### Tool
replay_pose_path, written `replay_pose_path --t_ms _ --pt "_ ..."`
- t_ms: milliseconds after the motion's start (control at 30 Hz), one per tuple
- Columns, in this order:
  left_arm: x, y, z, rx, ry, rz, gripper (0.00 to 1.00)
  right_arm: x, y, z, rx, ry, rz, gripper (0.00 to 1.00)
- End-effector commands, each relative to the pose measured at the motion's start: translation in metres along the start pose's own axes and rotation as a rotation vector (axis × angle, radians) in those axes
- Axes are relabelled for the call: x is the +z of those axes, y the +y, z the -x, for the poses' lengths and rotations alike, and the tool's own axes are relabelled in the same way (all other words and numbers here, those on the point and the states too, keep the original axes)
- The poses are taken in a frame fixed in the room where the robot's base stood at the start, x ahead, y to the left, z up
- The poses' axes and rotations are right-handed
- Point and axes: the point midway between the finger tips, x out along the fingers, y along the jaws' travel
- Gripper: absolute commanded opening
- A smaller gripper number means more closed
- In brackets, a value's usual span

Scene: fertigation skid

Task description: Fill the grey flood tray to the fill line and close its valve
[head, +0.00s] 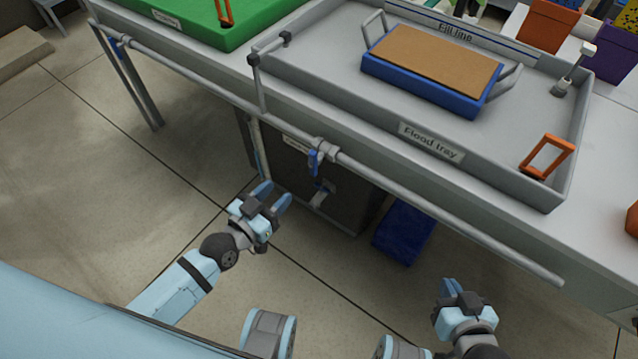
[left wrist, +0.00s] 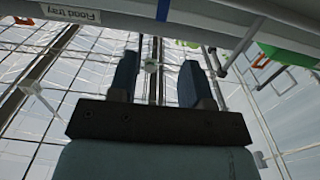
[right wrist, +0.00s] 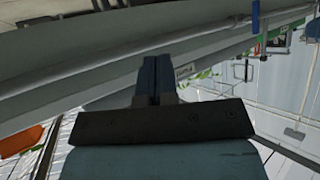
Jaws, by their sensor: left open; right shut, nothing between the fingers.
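The grey flood tray (head: 430,141) sits on the bench, with its name label on the front wall. A fill line strip (head: 455,31) runs along its back wall. I cannot make out a water level in it. A valve with a blue lever (head: 313,161) hangs on the pipe below the tray's front edge; the lever points down along the pipe. My left gripper (head: 273,196) is open and empty, below and left of the lever, not touching it. Its spread fingers show in the left wrist view (left wrist: 158,80). My right gripper (head: 450,286) is shut and empty, low at the right.
A blue box with a brown top (head: 432,62) stands in the tray. A green tray (head: 205,22) stands at left. A long rail (head: 420,195) runs along the bench front. A dark tank (head: 345,200) is underneath.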

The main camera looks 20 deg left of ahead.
Motion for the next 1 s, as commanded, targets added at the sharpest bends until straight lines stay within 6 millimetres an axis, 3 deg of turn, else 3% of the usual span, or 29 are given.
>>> replay_pose_path --t_ms 33,333,800,1000 --pt "0.011 -0.003 -0.003 -0.002 0.014 -0.002 0.45 0.010 0.000 -0.006 -0.002 0.003 -0.001 0.00" --pt "0.009 -0.006 -0.022 -0.009 0.035 -0.001 0.45 0.010 -0.001 -0.007 -0.006 0.007 -0.003 0.00" --pt "0.007 -0.006 -0.116 -0.007 0.033 -0.001 0.45 0.011 -0.003 -0.009 -0.014 0.024 -0.010 0.00" --pt "0.006 -0.007 -0.138 -0.008 0.032 -0.003 0.45 0.011 -0.003 -0.009 -0.016 0.026 -0.013 0.00"
